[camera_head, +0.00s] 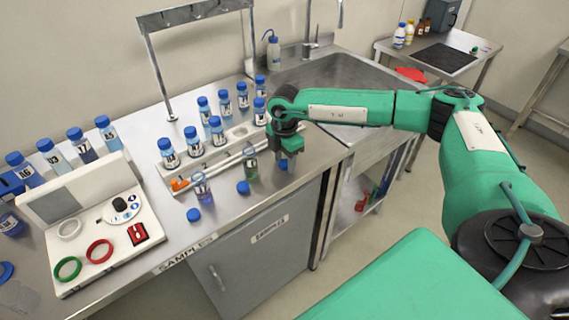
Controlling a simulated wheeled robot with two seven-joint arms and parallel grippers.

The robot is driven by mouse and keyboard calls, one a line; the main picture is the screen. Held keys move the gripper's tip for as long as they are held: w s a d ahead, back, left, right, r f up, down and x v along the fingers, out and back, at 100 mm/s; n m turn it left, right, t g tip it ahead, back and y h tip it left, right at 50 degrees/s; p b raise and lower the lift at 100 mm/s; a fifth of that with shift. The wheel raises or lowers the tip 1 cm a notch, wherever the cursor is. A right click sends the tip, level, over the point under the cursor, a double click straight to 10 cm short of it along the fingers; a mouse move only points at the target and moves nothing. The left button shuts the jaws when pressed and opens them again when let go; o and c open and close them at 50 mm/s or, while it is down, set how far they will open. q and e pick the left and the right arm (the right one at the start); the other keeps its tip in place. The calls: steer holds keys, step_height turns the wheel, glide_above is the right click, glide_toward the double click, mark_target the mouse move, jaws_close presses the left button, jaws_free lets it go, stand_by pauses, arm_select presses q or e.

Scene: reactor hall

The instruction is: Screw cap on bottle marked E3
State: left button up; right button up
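Two open bottles stand near the counter's front edge: one with purple liquid (203,192) and one with greenish liquid (251,168). I cannot read E3 on either. Loose blue caps lie on the counter near them: one at the front (193,214), one between the bottles (243,187) and one to the right (283,164). My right gripper (288,160) points down just above the right-hand cap, to the right of the greenish bottle. Its fingers are small and dark, so whether they grip anything is unclear. My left gripper is out of view.
Several blue-capped bottles stand in a white rack (210,158) behind the open bottles. A white device with coloured rings (105,240) is at left. A sink (340,80) lies behind my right arm. The counter's front edge is close to the open bottles.

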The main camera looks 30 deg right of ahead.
mark_target(284, 162)
steer(key=c, duration=0.7)
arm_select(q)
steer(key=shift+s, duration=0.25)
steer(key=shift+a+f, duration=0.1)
arm_select(e)
steer(key=shift+r, duration=0.15)
